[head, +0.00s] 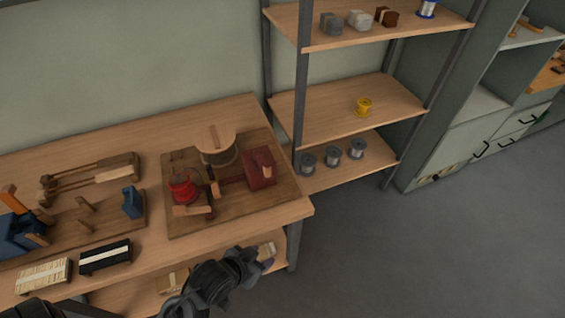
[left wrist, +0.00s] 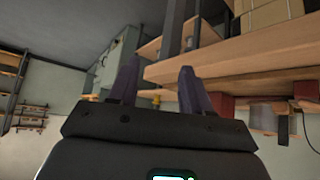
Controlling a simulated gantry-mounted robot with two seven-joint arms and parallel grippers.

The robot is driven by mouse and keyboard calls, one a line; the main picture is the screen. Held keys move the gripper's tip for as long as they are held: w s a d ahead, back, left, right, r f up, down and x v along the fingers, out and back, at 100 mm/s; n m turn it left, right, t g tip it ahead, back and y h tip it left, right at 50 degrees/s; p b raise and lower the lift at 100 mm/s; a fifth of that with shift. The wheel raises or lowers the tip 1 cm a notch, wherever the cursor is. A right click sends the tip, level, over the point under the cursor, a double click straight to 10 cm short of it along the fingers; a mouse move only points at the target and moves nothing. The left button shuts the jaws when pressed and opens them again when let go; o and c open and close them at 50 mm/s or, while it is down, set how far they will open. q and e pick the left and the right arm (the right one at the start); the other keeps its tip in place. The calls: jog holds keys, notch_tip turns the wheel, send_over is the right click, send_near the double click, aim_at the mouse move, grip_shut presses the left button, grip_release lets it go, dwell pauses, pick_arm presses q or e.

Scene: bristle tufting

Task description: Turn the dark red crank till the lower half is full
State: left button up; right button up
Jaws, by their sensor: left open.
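A wooden board (head: 182,227) on the workbench carries a winding device. It has a round wooden disc (head: 216,138), a red spool (head: 183,187) and a dark red block (head: 260,169) with a dark red bar toward the middle. Which part is the crank is too small to tell, and I cannot make out a lower half or how full it is. My left gripper (head: 258,260) is below the bench's front right corner in the head view, apart from the device. Its two fingers stand apart and empty in the left wrist view (left wrist: 158,78). My right gripper is not seen.
A second board with blue parts (head: 131,203) lies left on the workbench (head: 110,130). Two brush-like blocks, one pale (head: 43,276) and one black (head: 106,257), lie in front. A shelf rack (head: 330,112) with spools, including a yellow one (head: 363,106), stands right. Floor is free at lower right.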

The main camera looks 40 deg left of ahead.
pick_arm(q)
jog(key=w+a+r+n+t+y+p, duration=0.2)
jog(key=w+a+r+t, duration=0.2)
jog(key=w+r+t, duration=0.15)
jog(key=t+y+p, duration=0.2)
jog(key=t+p, duration=0.2)
send_near(265, 170)
jog(key=x, duration=0.2)
jog(key=shift+n, duration=0.4)
jog(key=x, duration=0.9)
jog(key=shift+w+b, duration=0.1)
jog(key=shift+b, duration=0.2)
jog(key=shift+c, duration=0.3)
grip_shut()
